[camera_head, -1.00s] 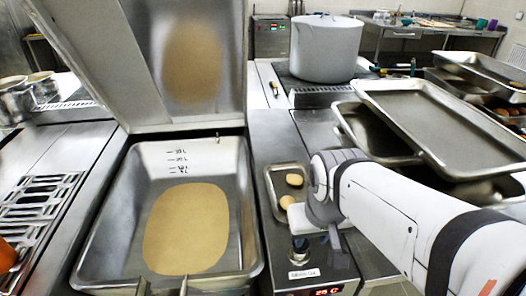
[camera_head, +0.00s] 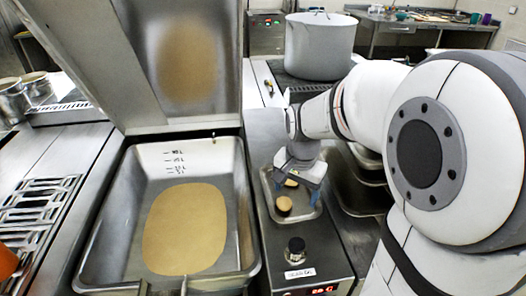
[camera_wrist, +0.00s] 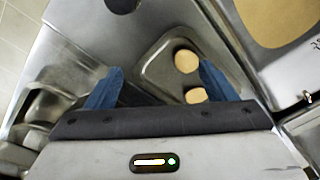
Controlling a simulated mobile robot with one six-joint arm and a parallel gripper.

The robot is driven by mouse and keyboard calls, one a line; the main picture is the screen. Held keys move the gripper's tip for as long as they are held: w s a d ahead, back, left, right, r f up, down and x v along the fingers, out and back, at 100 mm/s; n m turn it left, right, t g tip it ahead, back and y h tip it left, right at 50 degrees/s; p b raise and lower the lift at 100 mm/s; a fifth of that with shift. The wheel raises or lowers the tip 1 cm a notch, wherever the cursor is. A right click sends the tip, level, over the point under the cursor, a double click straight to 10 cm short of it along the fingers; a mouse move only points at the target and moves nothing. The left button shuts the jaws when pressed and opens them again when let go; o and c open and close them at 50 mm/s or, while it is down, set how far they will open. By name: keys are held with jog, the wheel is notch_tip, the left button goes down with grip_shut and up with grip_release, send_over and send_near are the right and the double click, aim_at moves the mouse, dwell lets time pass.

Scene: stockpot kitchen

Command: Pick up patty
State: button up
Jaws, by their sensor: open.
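Two round tan patties lie in a small metal tray (camera_head: 309,213) on the counter beside the big pan. The nearer patty (camera_head: 284,205) is in full view in the head view; the farther patty (camera_head: 291,183) is partly hidden by my gripper (camera_head: 296,188). My gripper is over the tray with its blue fingers spread and nothing between them. In the wrist view one patty (camera_wrist: 187,61) lies beyond the right fingertip and the other patty (camera_wrist: 196,95) is close beside the right finger.
A large pan (camera_head: 250,215) with a tan patch on its floor and a raised lid (camera_head: 130,60) stands left of the tray. A black knob (camera_head: 296,245) sits in front of the tray. A big pot (camera_head: 320,45) stands behind.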

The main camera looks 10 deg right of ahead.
aim_at(285, 202)
jog(key=w+f+m, duration=0.1)
jog(key=w, duration=0.1)
jog(key=w+f+m+p, duration=0.1)
jog(key=w+f+m, duration=0.1)
jog(key=w, duration=0.1)
jog(key=w+f+m+g, duration=0.1)
jog(key=w+m, duration=0.1)
jog(key=w, duration=0.1)
jog(key=shift+w+f+p, duration=0.25)
jog(key=shift+f+p, duration=0.05)
jog(key=shift+f, duration=0.1)
jog(key=shift+w+f+m, duration=0.15)
jog(key=shift+f+m, duration=0.1)
jog(key=shift+m, duration=0.05)
jog(key=f, duration=0.4)
jog(key=f+p, duration=0.1)
jog(key=f, duration=0.2)
jog(key=shift+w+f+p, duration=0.2)
jog(key=shift+f+p, duration=0.1)
jog(key=shift+f, duration=0.1)
jog(key=c, duration=1.1)
